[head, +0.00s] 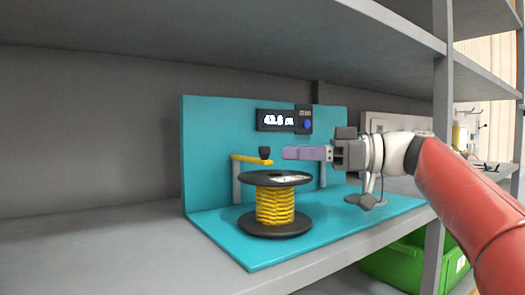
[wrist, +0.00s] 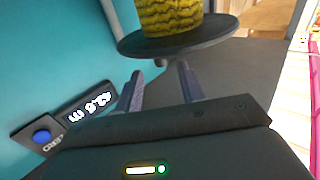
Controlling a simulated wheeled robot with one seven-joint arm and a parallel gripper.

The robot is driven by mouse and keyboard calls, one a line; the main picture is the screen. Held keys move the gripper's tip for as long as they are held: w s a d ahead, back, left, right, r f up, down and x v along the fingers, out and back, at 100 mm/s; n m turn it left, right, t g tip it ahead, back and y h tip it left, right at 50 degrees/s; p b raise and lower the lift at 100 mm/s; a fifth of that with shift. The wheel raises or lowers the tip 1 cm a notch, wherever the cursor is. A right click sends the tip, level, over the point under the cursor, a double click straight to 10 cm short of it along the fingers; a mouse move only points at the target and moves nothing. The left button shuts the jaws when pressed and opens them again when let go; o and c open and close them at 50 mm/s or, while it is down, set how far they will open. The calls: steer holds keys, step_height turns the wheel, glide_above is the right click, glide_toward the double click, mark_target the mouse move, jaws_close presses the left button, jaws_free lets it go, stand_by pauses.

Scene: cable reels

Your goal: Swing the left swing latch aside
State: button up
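The left swing latch is a yellow arm (head: 250,158) on top of a grey post (head: 236,182), with a black knob (head: 265,153) at its right end. The arm reaches rightward above the reel's upper flange. The reel (head: 275,203) stands upright, wound with yellow cable between black flanges; it also shows at the top of the wrist view (wrist: 172,20). My gripper (head: 286,153) is to the right of the knob at about its height, above the reel's right side. In the wrist view its two fingers (wrist: 160,69) are apart with nothing between them. The latch cannot be made out there.
A teal base and back panel (head: 215,130) hold the reel, with a display (head: 275,120) on the panel. A second grey post (head: 322,172) stands behind my gripper, its top hidden. A shelf board (head: 250,20) hangs overhead. The grey shelf (head: 90,245) at left is clear.

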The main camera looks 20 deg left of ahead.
mark_target(265, 152)
steer(key=a, duration=0.6)
steer(key=shift+s+a+p, duration=0.15)
steer(key=shift+s+p, duration=0.15)
steer(key=shift+p, duration=0.1)
jaws_close()
